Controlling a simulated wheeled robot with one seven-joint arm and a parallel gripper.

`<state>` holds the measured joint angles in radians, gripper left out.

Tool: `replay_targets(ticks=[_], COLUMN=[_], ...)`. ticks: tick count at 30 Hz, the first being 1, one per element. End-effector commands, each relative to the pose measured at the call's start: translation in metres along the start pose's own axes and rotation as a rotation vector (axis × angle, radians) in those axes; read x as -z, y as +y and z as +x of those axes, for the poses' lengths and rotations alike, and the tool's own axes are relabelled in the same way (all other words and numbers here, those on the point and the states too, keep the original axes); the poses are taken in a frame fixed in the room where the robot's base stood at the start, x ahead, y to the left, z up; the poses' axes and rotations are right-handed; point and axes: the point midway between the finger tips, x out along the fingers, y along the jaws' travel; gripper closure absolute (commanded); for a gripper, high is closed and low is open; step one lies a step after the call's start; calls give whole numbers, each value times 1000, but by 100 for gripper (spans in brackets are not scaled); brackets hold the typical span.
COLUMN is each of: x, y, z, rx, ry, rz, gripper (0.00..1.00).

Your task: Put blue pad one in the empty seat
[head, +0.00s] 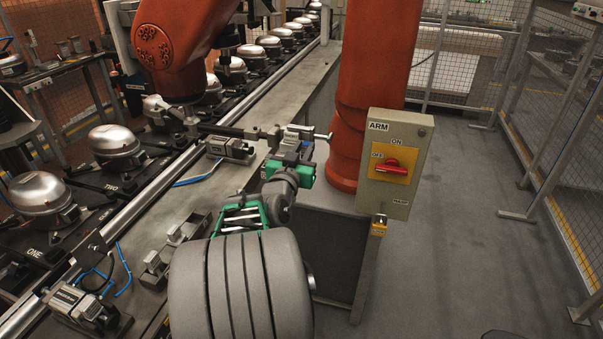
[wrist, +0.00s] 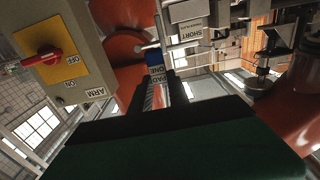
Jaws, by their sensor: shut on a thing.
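My gripper (wrist: 157,88) is shut on blue pad one (wrist: 155,70), a small piece with a blue end and a white label reading PAD ONE. The label is upside down in the wrist view. In the head view my gripper (head: 299,136) is at the right end of the orange arm's metal tool bar (head: 240,131), and the pad cannot be made out there. In the wrist view the pad is close to a grey block marked SHORT (wrist: 192,38); I cannot tell whether they touch. I cannot make out the empty seat for certain.
An orange robot arm (head: 185,40) hangs over the line, and its orange column (head: 370,90) stands just beyond my gripper. A switch box marked ARM (head: 397,190) with a red handle (head: 388,167) is to the right. Compressors (head: 115,145) line the left. Floor at right is clear.

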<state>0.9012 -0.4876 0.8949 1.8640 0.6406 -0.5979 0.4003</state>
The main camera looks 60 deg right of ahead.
Motion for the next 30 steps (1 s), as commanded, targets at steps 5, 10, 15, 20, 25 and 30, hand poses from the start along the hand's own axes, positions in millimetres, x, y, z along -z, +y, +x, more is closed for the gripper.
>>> replay_targets(ticks=[5,10,15,20,25,30], x=[-46,-60,-87,-92,-94,-95], y=[-14,-20,-22,-22,-22,-22], z=[33,47,51,51,51,51], rx=[0,1,2,2,2,2], ry=[-2,0,-3,2,1,1], rz=[0,0,-3,1,0,0], gripper=[100,100,100,100,100,76])
